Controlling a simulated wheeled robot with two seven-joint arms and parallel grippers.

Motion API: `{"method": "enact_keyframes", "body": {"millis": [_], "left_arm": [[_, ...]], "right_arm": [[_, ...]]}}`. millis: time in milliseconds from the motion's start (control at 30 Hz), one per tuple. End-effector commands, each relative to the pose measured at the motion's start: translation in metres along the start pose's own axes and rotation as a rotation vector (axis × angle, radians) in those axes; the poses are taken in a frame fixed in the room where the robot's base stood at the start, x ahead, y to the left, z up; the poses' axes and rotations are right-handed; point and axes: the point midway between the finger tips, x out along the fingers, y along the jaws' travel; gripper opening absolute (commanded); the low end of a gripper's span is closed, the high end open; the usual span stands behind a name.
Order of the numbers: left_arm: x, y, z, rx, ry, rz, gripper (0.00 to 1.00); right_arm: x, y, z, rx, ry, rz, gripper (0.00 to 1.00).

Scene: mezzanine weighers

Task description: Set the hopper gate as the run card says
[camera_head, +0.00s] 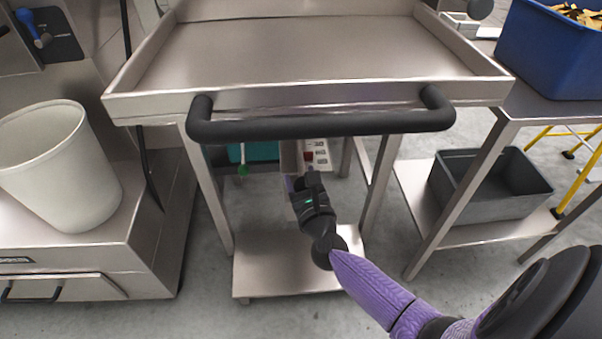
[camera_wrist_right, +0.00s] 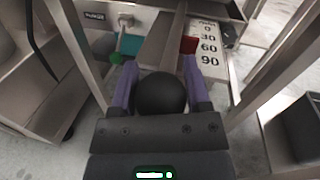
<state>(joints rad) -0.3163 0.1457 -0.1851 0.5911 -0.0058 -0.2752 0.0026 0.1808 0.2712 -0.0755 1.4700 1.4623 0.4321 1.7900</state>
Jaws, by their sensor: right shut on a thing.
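The gate scale plate (camera_wrist_right: 210,48) is white, marked 0, 30, 60 and 90 from top to bottom; it also shows under the cart in the head view (camera_head: 321,153). A red pointer (camera_wrist_right: 189,45) lies at its left edge, level with about 30 to 60; I cannot tell the exact mark. A flat metal bar (camera_wrist_right: 163,42) runs beside it. My right gripper (camera_wrist_right: 160,92) is shut on a round black knob (camera_wrist_right: 162,96) in front of the bar. In the head view my right gripper (camera_head: 312,180) hides the knob. My left gripper and a run card are not visible.
A metal tray cart (camera_head: 300,50) with a black handle bar (camera_head: 320,125) stands above the arm. A green knob (camera_head: 243,169) and a teal part (camera_head: 262,152) are left of the gripper. A white bin (camera_head: 60,165) stands left, a grey crate (camera_head: 495,185) right.

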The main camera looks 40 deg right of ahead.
Motion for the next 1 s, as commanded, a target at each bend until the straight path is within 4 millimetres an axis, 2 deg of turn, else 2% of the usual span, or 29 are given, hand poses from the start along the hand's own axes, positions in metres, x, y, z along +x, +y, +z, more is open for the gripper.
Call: {"method": "enact_keyframes", "body": {"millis": [300,333,467,767,867,1000], "left_arm": [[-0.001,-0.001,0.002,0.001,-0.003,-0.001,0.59],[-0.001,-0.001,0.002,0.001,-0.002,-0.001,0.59],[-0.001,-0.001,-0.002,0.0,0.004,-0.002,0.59],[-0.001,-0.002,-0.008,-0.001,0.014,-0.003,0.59],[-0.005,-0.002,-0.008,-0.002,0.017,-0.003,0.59],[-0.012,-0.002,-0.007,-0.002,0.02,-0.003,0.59]], "right_arm": [[-0.006,0.002,-0.002,-0.001,0.005,0.003,0.0],[-0.006,0.002,-0.002,0.0,0.005,0.003,0.65],[-0.006,0.002,-0.001,0.0,0.004,0.002,0.93],[-0.006,0.001,0.0,0.0,0.002,0.001,0.95],[-0.018,0.001,0.001,0.0,0.003,0.002,0.95],[-0.049,0.001,0.001,-0.001,0.004,0.002,0.95]]}}
